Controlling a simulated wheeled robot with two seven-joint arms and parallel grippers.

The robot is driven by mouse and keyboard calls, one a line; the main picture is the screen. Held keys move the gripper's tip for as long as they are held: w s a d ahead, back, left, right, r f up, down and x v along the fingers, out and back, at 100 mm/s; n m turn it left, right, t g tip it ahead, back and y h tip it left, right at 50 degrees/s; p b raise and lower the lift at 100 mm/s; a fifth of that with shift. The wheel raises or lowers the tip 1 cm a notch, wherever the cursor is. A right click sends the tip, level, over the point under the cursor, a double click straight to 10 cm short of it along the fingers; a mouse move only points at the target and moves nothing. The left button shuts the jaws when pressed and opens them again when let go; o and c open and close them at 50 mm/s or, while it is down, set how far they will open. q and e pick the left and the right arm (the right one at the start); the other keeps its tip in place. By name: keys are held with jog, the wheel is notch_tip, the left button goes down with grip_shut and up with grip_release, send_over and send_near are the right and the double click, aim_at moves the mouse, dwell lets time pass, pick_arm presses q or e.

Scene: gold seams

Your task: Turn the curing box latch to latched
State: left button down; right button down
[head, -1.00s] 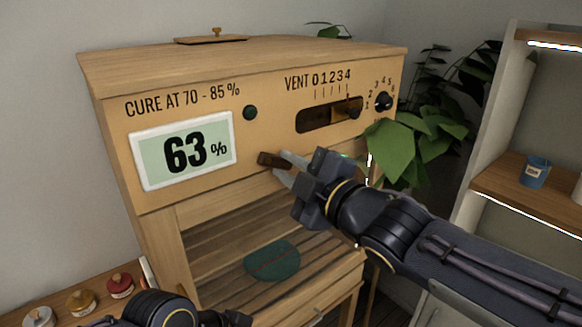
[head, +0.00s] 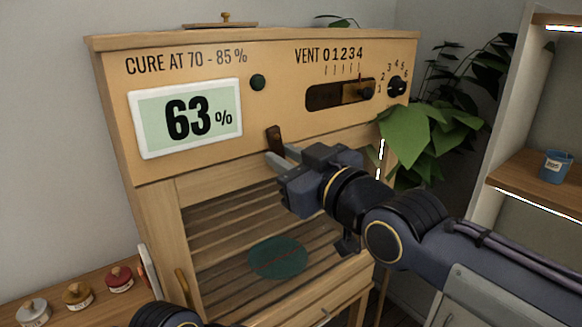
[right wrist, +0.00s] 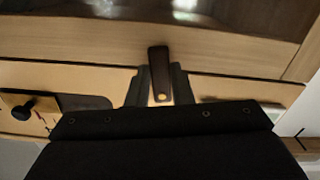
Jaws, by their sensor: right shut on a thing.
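In the right wrist view the latch (right wrist: 159,65) sits between the two dark fingers of my right gripper (right wrist: 160,86). Part of my left arm shows at the bottom edge of the head view; its gripper is out of view.
A dark green round piece (head: 278,258) lies on the slats inside. A plant (head: 430,125) and shelf (head: 545,180) stand right.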

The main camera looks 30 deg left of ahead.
jog(key=shift+s+a+f+m+b, duration=0.15)
jog(key=shift+m+b, duration=0.15)
jog(key=shift+m, duration=0.2)
jog(key=shift+s+d+m+b, duration=0.1)
jog(key=shift+m+b, duration=0.15)
jog(key=shift+m, duration=0.25)
jog(key=c, duration=1.3)
grip_release()
jog(key=shift+b+v, duration=1.4)
jog(key=shift+v, duration=2.5)
